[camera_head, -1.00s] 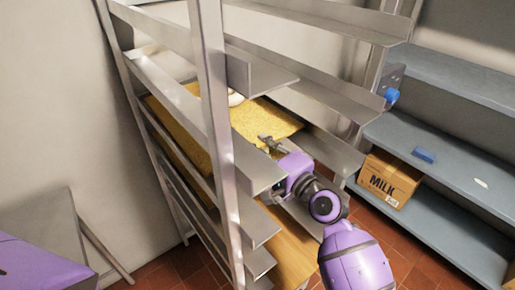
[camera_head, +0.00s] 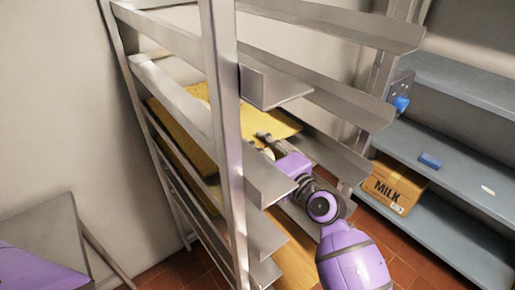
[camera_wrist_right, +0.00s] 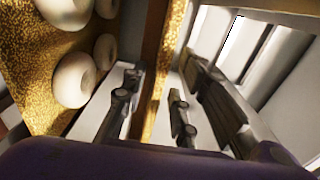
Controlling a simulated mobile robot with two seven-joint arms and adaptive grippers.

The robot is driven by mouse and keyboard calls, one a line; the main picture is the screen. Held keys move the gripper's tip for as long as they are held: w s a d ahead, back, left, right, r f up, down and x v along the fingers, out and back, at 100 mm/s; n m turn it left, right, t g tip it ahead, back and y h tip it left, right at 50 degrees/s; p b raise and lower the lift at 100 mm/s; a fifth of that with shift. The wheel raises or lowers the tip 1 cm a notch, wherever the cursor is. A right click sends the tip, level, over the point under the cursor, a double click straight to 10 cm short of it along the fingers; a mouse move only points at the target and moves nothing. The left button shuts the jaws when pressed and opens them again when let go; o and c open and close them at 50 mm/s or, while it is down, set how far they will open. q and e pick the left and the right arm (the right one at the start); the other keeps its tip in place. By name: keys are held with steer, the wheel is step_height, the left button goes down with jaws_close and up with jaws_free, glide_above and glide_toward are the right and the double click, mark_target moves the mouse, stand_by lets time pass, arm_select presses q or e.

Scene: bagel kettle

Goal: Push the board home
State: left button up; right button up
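The board (camera_head: 274,117) is flat and golden, with a grainy surface. It lies on rails inside the metal rack (camera_head: 229,150), its near right part showing between the posts. In the right wrist view the grainy golden surface (camera_wrist_right: 35,75) carries several pale bagels (camera_wrist_right: 74,80); most are hidden by the rack in the head view. My right gripper (camera_head: 264,143) reaches in between the rack's rails at the board's near edge. My left gripper is out of view.
Metal rails (camera_head: 275,85) lie above and below my right gripper, with little room around it. A wooden board shows lower in the rack (camera_head: 298,262). Right of the rack stands a blue-grey shelf (camera_head: 455,170) with a milk carton box (camera_head: 394,186).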

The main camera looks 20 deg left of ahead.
stand_by(0.3)
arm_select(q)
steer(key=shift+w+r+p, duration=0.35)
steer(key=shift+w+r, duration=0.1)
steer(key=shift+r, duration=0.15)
arm_select(e)
steer(key=v, duration=0.7)
steer(key=shift+f, duration=0.1)
